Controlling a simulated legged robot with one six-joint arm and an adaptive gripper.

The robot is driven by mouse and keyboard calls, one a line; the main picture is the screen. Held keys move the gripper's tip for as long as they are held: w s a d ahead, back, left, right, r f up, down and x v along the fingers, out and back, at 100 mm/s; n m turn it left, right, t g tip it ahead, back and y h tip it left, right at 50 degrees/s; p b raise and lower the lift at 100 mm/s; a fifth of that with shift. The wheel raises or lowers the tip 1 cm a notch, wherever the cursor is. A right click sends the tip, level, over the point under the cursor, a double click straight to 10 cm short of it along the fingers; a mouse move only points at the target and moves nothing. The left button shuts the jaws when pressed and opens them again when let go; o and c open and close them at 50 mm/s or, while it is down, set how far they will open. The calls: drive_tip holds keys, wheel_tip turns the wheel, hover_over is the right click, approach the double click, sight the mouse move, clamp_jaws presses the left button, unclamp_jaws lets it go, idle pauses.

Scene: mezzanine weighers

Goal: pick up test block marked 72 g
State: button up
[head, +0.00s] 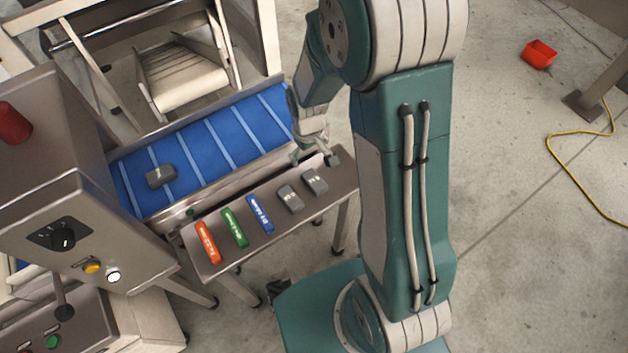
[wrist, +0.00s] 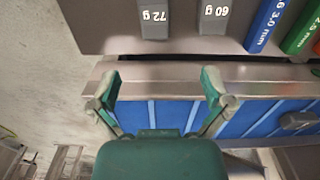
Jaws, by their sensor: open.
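The test block marked 72 g (wrist: 154,18) is a grey block on a steel shelf, at the top of the wrist view. In the head view the 72 g block (head: 315,181) is the rightmost on the shelf. A similar block marked 60 g (wrist: 214,18) lies beside it; it also shows in the head view (head: 290,199). My gripper (wrist: 161,86) is open, with nothing between its fingers. In the wrist view the 72 g block lies beyond the fingertips, apart from them. In the head view my gripper (head: 315,160) is by the shelf's far right end, partly hidden by my arm.
Blue (head: 260,213), green (head: 234,228) and orange (head: 208,242) bars lie left of the blocks on the shelf (head: 264,234). Behind it runs a blue conveyor belt (head: 228,131) with another grey block (head: 160,176). A control cabinet (head: 75,190) stands left.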

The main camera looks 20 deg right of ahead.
hover_over(313, 178)
drive_tip(key=a, duration=0.1)
drive_tip(key=f, duration=0.6)
drive_tip(key=shift+w, duration=0.2)
drive_tip(key=f, duration=0.3)
drive_tip(key=d+f, duration=0.1)
drive_tip(key=f, duration=0.1)
drive_tip(key=shift+s+f, duration=0.25)
drive_tip(key=shift+f, duration=0.05)
drive_tip(key=c, duration=1.2)
